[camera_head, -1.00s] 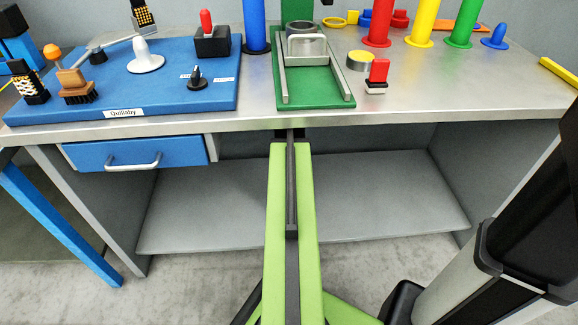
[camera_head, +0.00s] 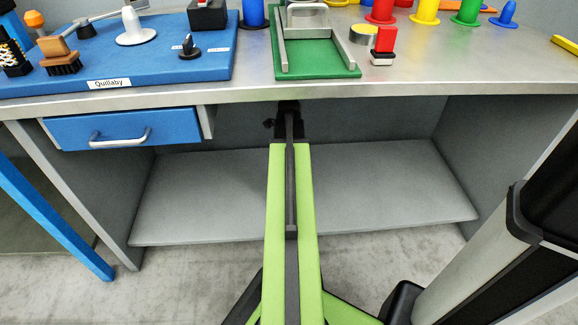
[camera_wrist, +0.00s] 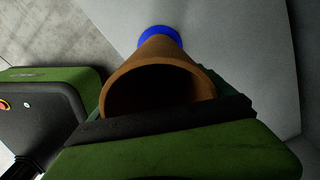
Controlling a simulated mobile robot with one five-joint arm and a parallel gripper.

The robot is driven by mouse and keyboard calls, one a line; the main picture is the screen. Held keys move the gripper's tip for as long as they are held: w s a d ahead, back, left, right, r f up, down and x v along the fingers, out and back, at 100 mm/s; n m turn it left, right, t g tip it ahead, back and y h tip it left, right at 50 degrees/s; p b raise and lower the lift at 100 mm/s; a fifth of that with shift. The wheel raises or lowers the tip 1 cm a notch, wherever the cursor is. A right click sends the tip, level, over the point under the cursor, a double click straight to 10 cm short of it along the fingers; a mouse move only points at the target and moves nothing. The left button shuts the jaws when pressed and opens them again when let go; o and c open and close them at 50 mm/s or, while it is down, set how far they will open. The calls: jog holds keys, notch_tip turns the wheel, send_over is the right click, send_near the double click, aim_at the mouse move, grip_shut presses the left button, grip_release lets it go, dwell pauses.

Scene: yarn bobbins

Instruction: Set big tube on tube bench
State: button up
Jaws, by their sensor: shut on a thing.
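In the wrist view, a brown hollow tube (camera_wrist: 163,62) sits between the jaws of my gripper (camera_wrist: 168,108). The gripper is shut on it. The tube's open mouth faces the camera, and its inside is dark. A blue round piece (camera_wrist: 160,35) shows at its far end; I cannot tell whether it is joined to the tube. The near green jaw covers the tube's lower side. In the head view my arm reaches toward the steel bench (camera_head: 400,85), and neither jaws nor tube can be made out there. I cannot tell which surface is the tube bench.
On the bench are a blue board (camera_head: 120,60), a green tray (camera_head: 325,60), a red-topped block (camera_head: 384,42) and coloured posts, including a red one (camera_head: 380,10). A blue drawer (camera_head: 120,130) hangs beneath. The lower shelf (camera_head: 390,185) is bare.

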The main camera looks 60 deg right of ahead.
jog(key=shift+f+b, duration=1.55)
jog(key=shift+f, duration=0.3)
jog(key=shift+f+b, duration=0.3)
jog(key=o, duration=1.7)
notch_tip(320, 180, up, 12)
jog(key=p, duration=1.2)
jog(key=shift+s, duration=0.1)
